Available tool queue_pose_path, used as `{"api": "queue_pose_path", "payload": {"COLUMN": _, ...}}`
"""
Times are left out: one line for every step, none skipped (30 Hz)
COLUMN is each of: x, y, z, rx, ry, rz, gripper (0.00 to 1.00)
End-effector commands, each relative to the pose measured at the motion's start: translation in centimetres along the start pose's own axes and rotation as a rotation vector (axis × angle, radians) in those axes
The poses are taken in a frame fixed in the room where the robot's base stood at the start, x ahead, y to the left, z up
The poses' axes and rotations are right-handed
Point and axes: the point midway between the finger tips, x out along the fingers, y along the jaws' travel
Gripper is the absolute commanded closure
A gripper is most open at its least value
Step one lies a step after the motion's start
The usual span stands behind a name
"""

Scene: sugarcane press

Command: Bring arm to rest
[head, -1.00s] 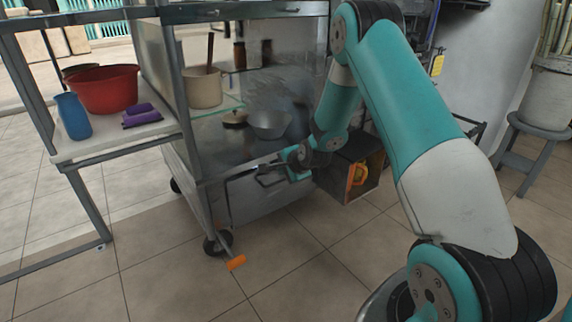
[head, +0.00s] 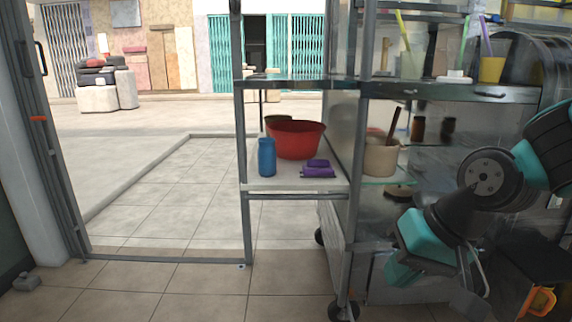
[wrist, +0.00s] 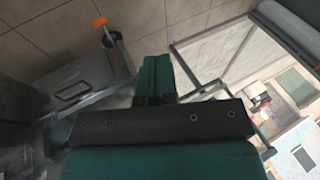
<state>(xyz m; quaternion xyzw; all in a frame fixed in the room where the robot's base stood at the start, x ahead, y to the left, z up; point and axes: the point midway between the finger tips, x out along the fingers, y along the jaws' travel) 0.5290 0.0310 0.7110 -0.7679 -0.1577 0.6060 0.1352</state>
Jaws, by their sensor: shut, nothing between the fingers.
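My gripper (wrist: 158,62) shows in the wrist view as two teal fingers pressed together, with nothing between them. In the head view my gripper (head: 402,273) is at the lower right, in front of the metal cart (head: 337,215). My arm is folded there, its teal and black links bent at the right edge. Whether any part touches the cart cannot be told.
A white side shelf (head: 260,183) holds a red bowl (head: 295,140), a blue bottle (head: 267,157) and a purple item (head: 318,169). A beige pot (head: 381,157) stands inside the cart. An orange-handled box (head: 540,300) is at the lower right.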

Motion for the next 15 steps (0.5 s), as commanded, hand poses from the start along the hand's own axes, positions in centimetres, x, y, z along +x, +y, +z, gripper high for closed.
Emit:
{"api": "queue_pose_path", "payload": {"x": -1.0, "y": -1.2, "z": 2.1, "rx": -0.097, "ry": -0.036, "rz": -0.003, "gripper": 1.00}}
{"api": "queue_pose_path", "payload": {"x": -1.4, "y": -1.7, "z": 3.4, "rx": -0.154, "ry": -0.061, "rz": -0.004, "gripper": 1.00}}
{"api": "queue_pose_path", "payload": {"x": -2.0, "y": -2.2, "z": 5.0, "rx": -0.225, "ry": -0.090, "rz": -0.005, "gripper": 1.00}}
{"api": "queue_pose_path", "payload": {"x": -2.5, "y": -2.6, "z": 6.1, "rx": -0.278, "ry": -0.112, "rz": -0.006, "gripper": 1.00}}
{"api": "queue_pose_path", "payload": {"x": -2.9, "y": -2.8, "z": 7.3, "rx": -0.329, "ry": -0.134, "rz": -0.007, "gripper": 1.00}}
{"api": "queue_pose_path", "payload": {"x": -3.4, "y": -3.1, "z": 8.8, "rx": -0.395, "ry": -0.161, "rz": -0.010, "gripper": 1.00}}
{"api": "queue_pose_path", "payload": {"x": -3.8, "y": -3.3, "z": 9.9, "rx": -0.445, "ry": -0.182, "rz": -0.012, "gripper": 1.00}}
{"api": "queue_pose_path", "payload": {"x": -4.2, "y": -3.4, "z": 11.0, "rx": -0.494, "ry": -0.202, "rz": -0.014, "gripper": 1.00}}
{"api": "queue_pose_path", "payload": {"x": -4.7, "y": -3.5, "z": 12.4, "rx": -0.559, "ry": -0.229, "rz": -0.016, "gripper": 1.00}}
{"api": "queue_pose_path", "payload": {"x": -5.9, "y": -4.0, "z": 12.0, "rx": -0.560, "ry": -0.233, "rz": -0.015, "gripper": 1.00}}
{"api": "queue_pose_path", "payload": {"x": -6.8, "y": -4.4, "z": 11.6, "rx": -0.553, "ry": -0.233, "rz": -0.014, "gripper": 1.00}}
{"api": "queue_pose_path", "payload": {"x": -7.5, "y": -4.7, "z": 11.4, "rx": -0.549, "ry": -0.233, "rz": -0.014, "gripper": 1.00}}
{"api": "queue_pose_path", "payload": {"x": -8.1, "y": -5.0, "z": 11.2, "rx": -0.548, "ry": -0.233, "rz": -0.014, "gripper": 1.00}}
{"api": "queue_pose_path", "payload": {"x": -8.7, "y": -5.3, "z": 11.0, "rx": -0.548, "ry": -0.233, "rz": -0.014, "gripper": 1.00}}
{"api": "queue_pose_path", "payload": {"x": -9.6, "y": -5.6, "z": 10.8, "rx": -0.547, "ry": -0.232, "rz": -0.014, "gripper": 1.00}}
